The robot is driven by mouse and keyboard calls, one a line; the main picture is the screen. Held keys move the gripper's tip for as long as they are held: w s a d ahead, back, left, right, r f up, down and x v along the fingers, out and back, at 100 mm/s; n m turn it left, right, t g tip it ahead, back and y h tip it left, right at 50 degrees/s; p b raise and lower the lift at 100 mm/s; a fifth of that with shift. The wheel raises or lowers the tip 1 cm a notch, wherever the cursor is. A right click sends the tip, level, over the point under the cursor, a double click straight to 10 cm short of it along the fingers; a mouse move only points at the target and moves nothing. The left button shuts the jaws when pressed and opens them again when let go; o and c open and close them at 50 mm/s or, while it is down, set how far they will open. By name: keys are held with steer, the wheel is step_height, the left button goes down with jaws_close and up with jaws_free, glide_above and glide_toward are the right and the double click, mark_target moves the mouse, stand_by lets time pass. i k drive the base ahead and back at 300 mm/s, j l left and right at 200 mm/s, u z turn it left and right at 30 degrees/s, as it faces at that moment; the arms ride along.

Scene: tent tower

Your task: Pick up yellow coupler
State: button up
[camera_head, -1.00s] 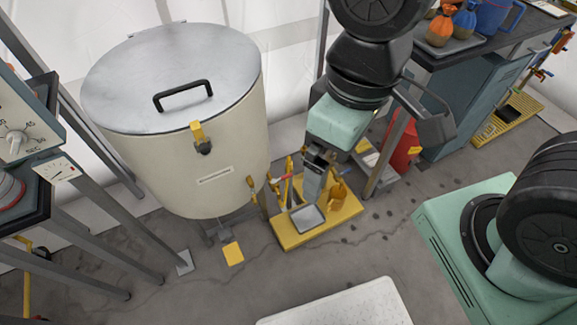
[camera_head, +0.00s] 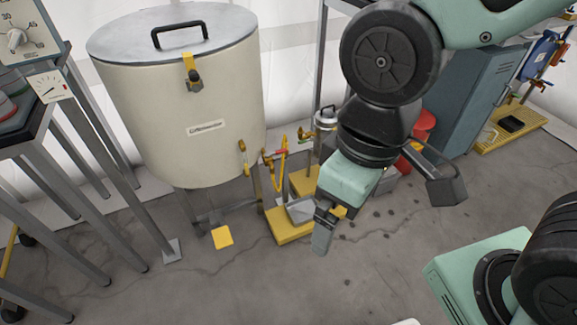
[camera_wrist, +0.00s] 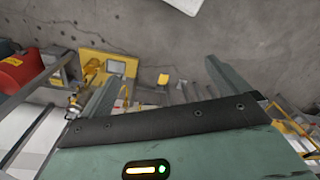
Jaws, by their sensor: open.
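My gripper (camera_head: 323,238) hangs in front of a yellow platform (camera_head: 288,233) at the foot of the big cream tank (camera_head: 190,100). In the wrist view my gripper (camera_wrist: 162,72) is open, with nothing between its fingers. The platform shows left of the fingers there (camera_wrist: 92,52), with a yellow fitting (camera_wrist: 92,68) and a grey square dish (camera_wrist: 117,67) on it. I cannot tell for sure whether this fitting is the yellow coupler. In the head view my gripper and wrist hide part of the platform. Yellow pipe fittings (camera_head: 270,160) stand beside the tank.
A flat yellow square (camera_head: 222,237) lies on the floor left of the platform. Grey stand legs (camera_head: 120,190) are at left. A red container (camera_head: 424,125) and a blue-grey cabinet (camera_head: 478,95) stand behind my arm. The front floor is mostly clear.

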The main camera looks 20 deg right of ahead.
mark_target(287, 142)
steer(key=i+u, duration=0.15)
steer(key=i, duration=0.5)
steer(key=i+l+u, duration=0.2)
steer(key=i, duration=0.45)
